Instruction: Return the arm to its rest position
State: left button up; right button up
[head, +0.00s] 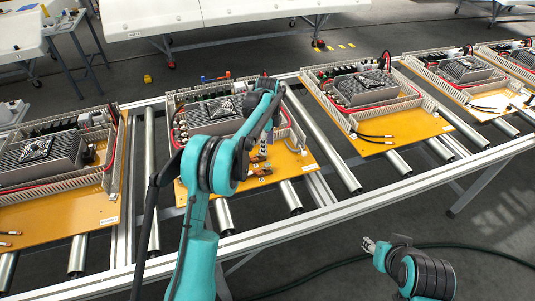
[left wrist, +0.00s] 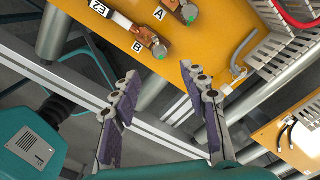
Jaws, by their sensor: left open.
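My left arm reaches over the front edge of the conveyor to the yellow board (head: 285,165) in the middle. In the head view its forearm covers part of the board, and its fingers are hard to make out. In the left wrist view my left gripper (left wrist: 160,80) is open, with nothing between its fingers. The board (left wrist: 215,45) lies beyond the fingertips, with connectors near labels A (left wrist: 184,10) and B (left wrist: 150,42). My right gripper (head: 371,245) is low in front of the conveyor, empty as far as visible and too small to judge.
The conveyor's front rail (head: 375,198) runs across below the boards. A neighbouring board (head: 395,130) stands to the right and another (head: 65,213) to the left, with bare rollers (head: 332,155) between. A dark cable (head: 310,275) lies on the floor near my right arm.

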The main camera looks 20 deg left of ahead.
pick_arm(q)
jog(key=shift+r, duration=1.15)
jog(key=s+d+r+n+t, duration=0.1)
jog(key=s+r+n+t, duration=0.2)
jog(key=s+r+n, duration=0.8)
jog(key=s+f+n+t, duration=0.1)
jog(key=s+n, duration=0.3)
jog(key=s, duration=0.8)
jog(key=s+d+f+n+t, duration=0.1)
jog(key=s+f+n+t, duration=0.1)
jog(key=s, duration=1.1)
jog(key=shift+s+d+f+n+t, duration=0.25)
jog(key=shift+n+t, duration=0.35)
jog(key=shift+n, duration=0.6)
